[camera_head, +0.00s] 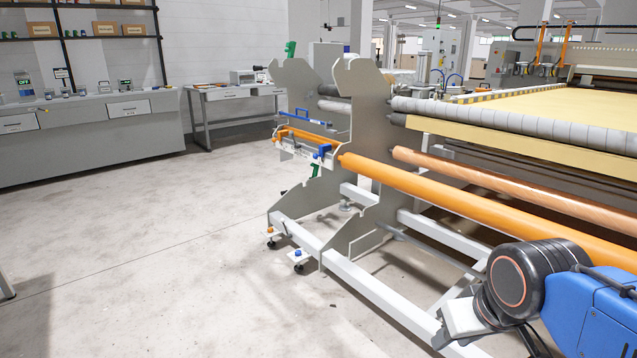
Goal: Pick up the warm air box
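I cannot make out for sure which thing is the warm air box. Several labelled brown boxes (104,29) stand on the wall shelves at the upper left, their labels too small to read. A pale box-shaped device (243,77) sits on the small table at the back, far from my arm. My arm shows at the lower right, with a blue link and a black joint. A pale block at its end, perhaps part of my gripper (463,320), overlaps the machine's lower frame. Its fingers cannot be made out, and no held object shows.
The quilting machine's end frame (370,120), with an orange roller (430,195) and a copper-coloured roller (500,182), fills the middle and right. A long grey bench (90,150) with small devices stands at the left. Open concrete floor (150,240) lies between.

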